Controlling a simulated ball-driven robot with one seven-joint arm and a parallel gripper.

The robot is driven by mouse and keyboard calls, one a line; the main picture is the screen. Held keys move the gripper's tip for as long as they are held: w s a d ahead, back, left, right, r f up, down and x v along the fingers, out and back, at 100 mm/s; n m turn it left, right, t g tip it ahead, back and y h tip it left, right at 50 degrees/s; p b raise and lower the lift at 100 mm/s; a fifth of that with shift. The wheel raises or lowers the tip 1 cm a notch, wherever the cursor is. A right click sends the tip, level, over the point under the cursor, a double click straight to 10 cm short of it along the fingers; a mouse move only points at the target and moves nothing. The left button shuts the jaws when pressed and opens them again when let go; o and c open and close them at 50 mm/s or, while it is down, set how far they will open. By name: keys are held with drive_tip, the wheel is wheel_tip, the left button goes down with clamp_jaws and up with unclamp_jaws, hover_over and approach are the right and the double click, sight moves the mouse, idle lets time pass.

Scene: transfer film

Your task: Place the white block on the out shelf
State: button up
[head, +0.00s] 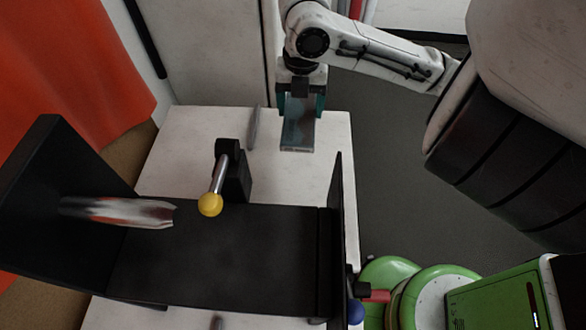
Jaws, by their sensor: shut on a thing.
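My gripper (302,112) is at the top centre of the head view, above the back part of the white table. Its teal fingers are shut on a flat, greyish block (298,136) that hangs down between them. The block looks grey-blue rather than clearly white, and I cannot tell whether it touches the table. A black open unit (215,255) with raised end walls stands in front of it and to the left. I cannot tell whether any part of this unit is the out shelf.
A lever with a yellow knob (210,204) rises at the unit's back edge. A blurred white and reddish piece (120,211) is at its left. A blue knob (355,312) and green round parts (430,290) are at lower right. Bare white table (185,145) shows behind the unit.

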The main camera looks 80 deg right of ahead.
drive_tip(key=shift+s+f, duration=0.25)
wheel_tip(320, 180, down, 10)
drive_tip(key=shift+r, duration=0.25)
drive_tip(key=shift+a+f, duration=0.1)
drive_tip(key=shift+f, duration=0.15)
drive_tip(key=o, duration=1.1)
wheel_tip(320, 180, up, 12)
drive_tip(key=shift+r, duration=0.25)
drive_tip(key=shift+p, duration=0.3)
